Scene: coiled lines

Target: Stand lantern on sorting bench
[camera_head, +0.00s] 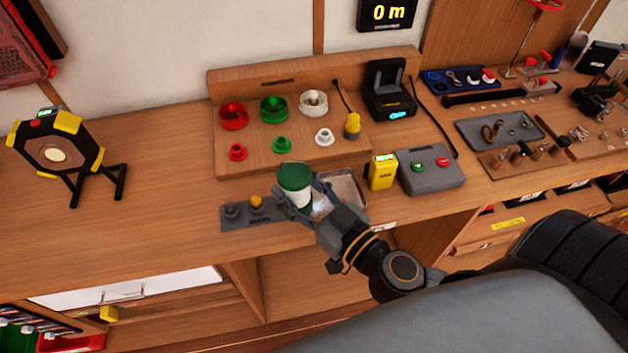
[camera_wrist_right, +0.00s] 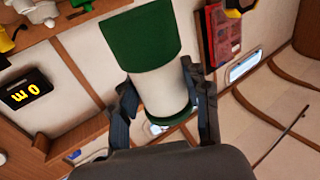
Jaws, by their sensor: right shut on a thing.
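The lantern (camera_head: 297,186) is a white cylinder with a green cap and a green base. My right gripper (camera_head: 305,197) is shut on it, near the front edge of the wooden sorting bench (camera_head: 170,230). In the right wrist view the lantern (camera_wrist_right: 155,75) stands out between the two fingers (camera_wrist_right: 160,105), one on each side. In the head view the fingers partly hide its lower part. I cannot tell whether its base touches the bench. My left gripper is not in view.
A grey strip with knobs (camera_head: 235,216) and a shallow metal tray (camera_head: 346,188) lie close to the gripper. A yellow device (camera_head: 382,171) and a grey button box (camera_head: 430,170) stand to the right. A yellow-black lamp (camera_head: 60,150) stands left. The bench's left-middle is clear.

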